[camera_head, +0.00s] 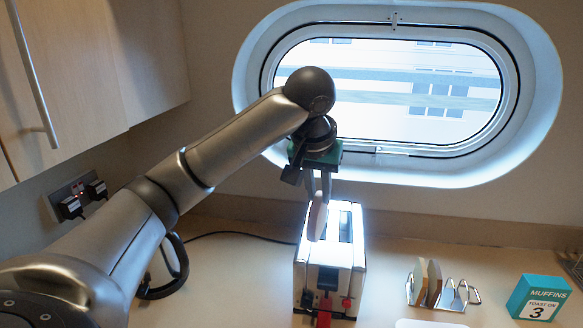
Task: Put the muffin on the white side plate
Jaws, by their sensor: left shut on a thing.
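My left gripper (318,190) points down over the toaster (347,263) and is shut on a pale round muffin piece (318,217). The muffin is seen nearly edge-on, upright, by the toaster's left slot; I cannot tell whether its lower edge is inside the slot. A white rim at the bottom edge of the view, right of the toaster, may be the white side plate (430,324); most of it is cut off. My right gripper is not in view.
A wire rack (462,296) holding flat tan pieces (433,283) stands right of the toaster. A black cord (235,234) runs behind the toaster. An oval window (400,90) is behind.

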